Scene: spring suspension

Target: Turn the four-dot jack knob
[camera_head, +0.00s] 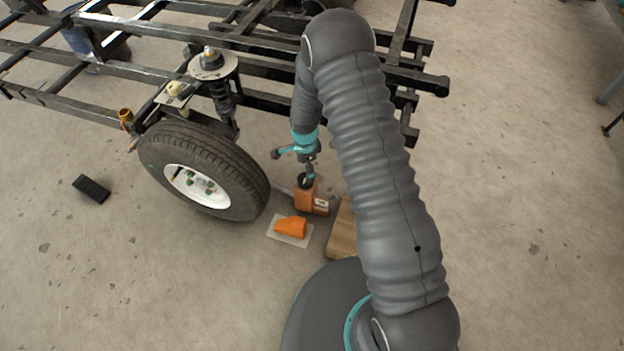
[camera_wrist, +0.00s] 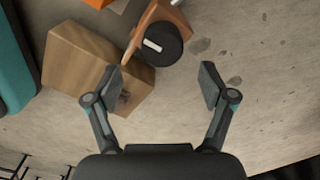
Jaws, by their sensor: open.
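An orange jack (camera_head: 304,198) stands on the floor right of the wheel, under the frame. A pale label (camera_head: 321,203) is on its side; I cannot make out dots on it. Its round black knob (camera_wrist: 162,46) has a white bar on top in the wrist view, where part of the orange body (camera_wrist: 172,12) also shows. My gripper (camera_wrist: 167,84) is open and empty, its fingertips apart, with the knob beyond the gap. In the head view, my gripper (camera_head: 311,172) hangs just above the jack and partly hides its top.
A wooden block (camera_head: 342,236) lies right of the jack, also in the wrist view (camera_wrist: 85,62). An orange wedge (camera_head: 291,226) sits on a pale plate in front. The wheel (camera_head: 205,170) and black frame (camera_head: 70,102) crowd the left and back. Floor at right is clear.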

